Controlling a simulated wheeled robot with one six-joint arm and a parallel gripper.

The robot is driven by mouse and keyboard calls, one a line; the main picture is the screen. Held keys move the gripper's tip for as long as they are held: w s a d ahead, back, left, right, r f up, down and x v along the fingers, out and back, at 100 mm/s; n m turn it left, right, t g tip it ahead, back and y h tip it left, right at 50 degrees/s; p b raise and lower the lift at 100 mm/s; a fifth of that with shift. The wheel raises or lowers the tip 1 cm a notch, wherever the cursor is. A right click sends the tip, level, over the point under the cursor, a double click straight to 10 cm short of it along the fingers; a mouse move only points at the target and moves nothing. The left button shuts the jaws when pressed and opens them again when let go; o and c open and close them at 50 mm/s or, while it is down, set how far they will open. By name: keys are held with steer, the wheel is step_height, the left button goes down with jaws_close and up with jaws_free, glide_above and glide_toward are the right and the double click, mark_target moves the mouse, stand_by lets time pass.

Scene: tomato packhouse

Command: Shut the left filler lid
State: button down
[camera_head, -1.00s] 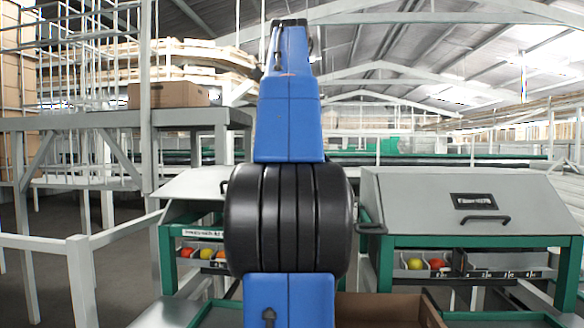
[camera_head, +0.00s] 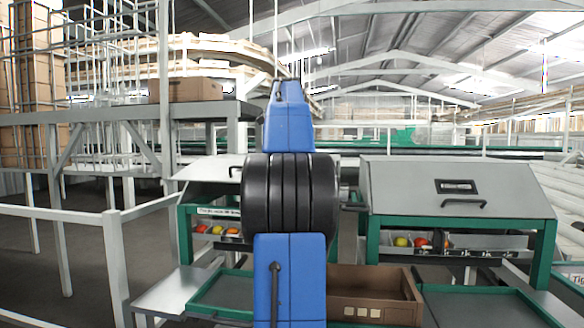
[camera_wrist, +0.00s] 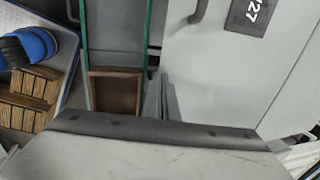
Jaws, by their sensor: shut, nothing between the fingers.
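The left filler lid (camera_head: 212,168) is a pale grey sloping panel on a green frame in the head view. My blue and black arm covers its right part, so I cannot tell how far it is open. My gripper is hidden behind the arm in the head view. In the wrist view, the slim grey fingers of my gripper (camera_wrist: 166,100) are close together with nothing between them. A pale grey panel (camera_wrist: 150,158) with a dark bolted edge fills the bottom of that view; I cannot tell what it belongs to.
The right filler lid (camera_head: 450,188) lies sloped with a black handle and label. Small bins of red and yellow tomatoes (camera_head: 412,241) sit below it. A brown open box (camera_head: 372,283) stands between green-edged trays. A white railing (camera_head: 60,219) runs along the left.

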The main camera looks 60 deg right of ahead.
steer(key=shift+f, duration=0.1)
stand_by(0.3)
steer(key=w+d+f+t+h, duration=0.1)
steer(key=d+f+h, duration=0.3)
steer(key=f, duration=0.7)
steer(key=shift+w+f+t, duration=0.25)
steer(key=shift+w+t, duration=0.05)
steer(key=shift+t, duration=0.1)
steer(key=shift+f, duration=0.15)
